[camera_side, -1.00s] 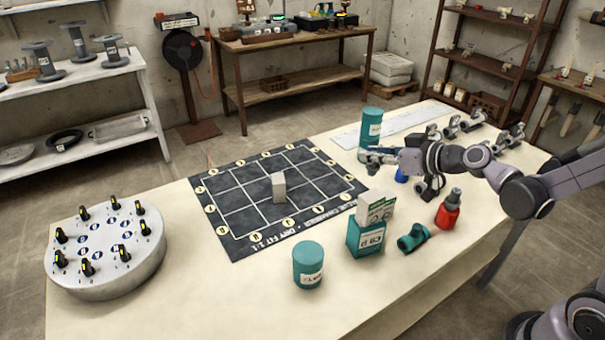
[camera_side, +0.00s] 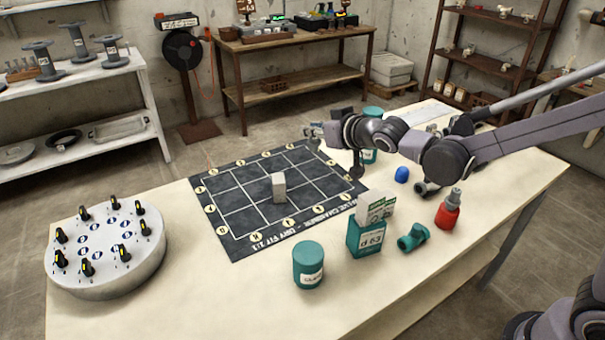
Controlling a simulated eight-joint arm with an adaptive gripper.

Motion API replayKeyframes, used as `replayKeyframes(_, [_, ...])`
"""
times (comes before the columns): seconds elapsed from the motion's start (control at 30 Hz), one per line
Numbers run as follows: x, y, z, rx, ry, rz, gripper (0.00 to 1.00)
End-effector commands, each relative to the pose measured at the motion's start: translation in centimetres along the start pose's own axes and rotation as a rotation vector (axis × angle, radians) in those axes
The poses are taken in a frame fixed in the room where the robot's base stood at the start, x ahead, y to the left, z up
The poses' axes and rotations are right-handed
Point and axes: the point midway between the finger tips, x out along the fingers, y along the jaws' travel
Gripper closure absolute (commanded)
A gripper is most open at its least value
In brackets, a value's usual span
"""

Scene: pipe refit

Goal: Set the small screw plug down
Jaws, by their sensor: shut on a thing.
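My gripper (camera_side: 316,131) is over the far right corner of the black grid mat (camera_side: 243,237), above its surface, with its fingers pointing left. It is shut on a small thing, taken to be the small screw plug. The plug is too small and too hidden by the fingers to make out. A grey-white upright block (camera_side: 279,187) stands near the middle of the mat, apart from my gripper.
On the table (camera_side: 200,305) stand a teal can (camera_side: 308,264), a teal box (camera_side: 366,237) with a card, a teal pipe fitting (camera_side: 413,237), a red bottle (camera_side: 448,211) and a blue cap (camera_side: 402,174). A round knobbed stand (camera_side: 105,250) is at left.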

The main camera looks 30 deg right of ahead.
Motion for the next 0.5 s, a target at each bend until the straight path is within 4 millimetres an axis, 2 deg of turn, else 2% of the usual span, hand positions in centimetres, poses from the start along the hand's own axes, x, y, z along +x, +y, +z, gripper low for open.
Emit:
replayKeyframes(0.03, [0.6, -2.1, 0.6, -0.009, 0.000, -0.019, 1.00])
replayKeyframes(0.2, [1.8, -6.4, 4.1, -0.010, 0.000, -0.018, 1.00])
replayKeyframes(0.37, [2.1, -8.8, 8.1, 0.016, 0.001, 0.049, 1.00])
replayKeyframes(0.5, [1.5, -9.3, 10.8, 0.066, 0.001, 0.167, 1.00])
